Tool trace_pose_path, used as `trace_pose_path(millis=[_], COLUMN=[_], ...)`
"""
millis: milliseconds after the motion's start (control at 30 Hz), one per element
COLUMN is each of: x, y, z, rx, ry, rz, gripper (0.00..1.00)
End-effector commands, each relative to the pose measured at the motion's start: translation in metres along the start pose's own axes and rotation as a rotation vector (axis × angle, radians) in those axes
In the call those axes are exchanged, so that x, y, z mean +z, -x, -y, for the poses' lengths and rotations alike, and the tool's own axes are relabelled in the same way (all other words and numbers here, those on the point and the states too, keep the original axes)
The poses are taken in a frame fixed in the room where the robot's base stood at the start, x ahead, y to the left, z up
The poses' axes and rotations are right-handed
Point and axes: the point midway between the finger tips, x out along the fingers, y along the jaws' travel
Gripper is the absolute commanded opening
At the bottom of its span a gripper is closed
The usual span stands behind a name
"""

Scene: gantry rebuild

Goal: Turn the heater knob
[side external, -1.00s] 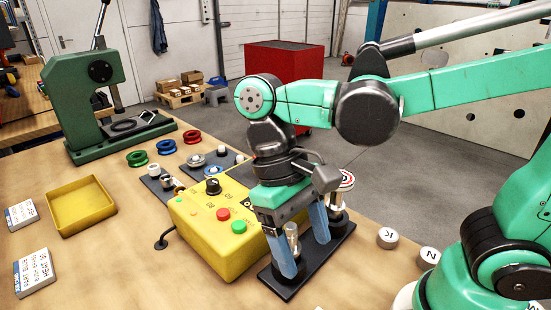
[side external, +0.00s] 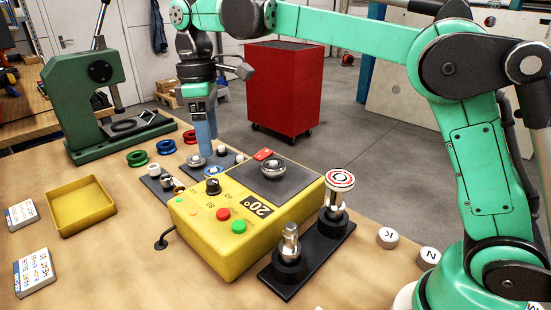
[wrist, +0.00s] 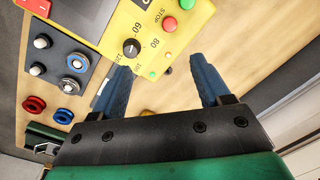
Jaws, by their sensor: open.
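The heater knob (side external: 213,186) is a small black dial on top of the yellow heater box (side external: 200,222). In the wrist view the knob (wrist: 131,48) shows with its number scale, just beyond the tip of the left finger. My gripper (side external: 207,151) is raised behind the far left side of the box, apart from the knob. In the wrist view my gripper (wrist: 160,66) has its two blue fingers spread, with nothing held between them. A display on the box (side external: 257,205) reads 20°.
A red button (side external: 223,214) and green button (side external: 238,227) sit near the knob. A metal piece (side external: 273,168) rests on the box's dark plate. A black stand (side external: 333,228) with two posts is to the right. A yellow tray (side external: 105,207) lies left.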

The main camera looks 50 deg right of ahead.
Motion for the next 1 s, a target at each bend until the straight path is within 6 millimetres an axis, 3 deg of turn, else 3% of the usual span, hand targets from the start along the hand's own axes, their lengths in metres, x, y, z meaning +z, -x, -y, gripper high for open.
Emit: trace_pose_path(millis=[200, 433, 1000], x=[-0.015, -0.016, -0.018], y=[-0.008, -0.044, -0.106], z=[-0.050, -0.049, -0.052], rx=[0.076, 0.073, 0.071], ry=[0.220, 0.218, 0.217], rz=[-0.032, -0.031, -0.031], gripper=[0.70, 0.70, 0.70])
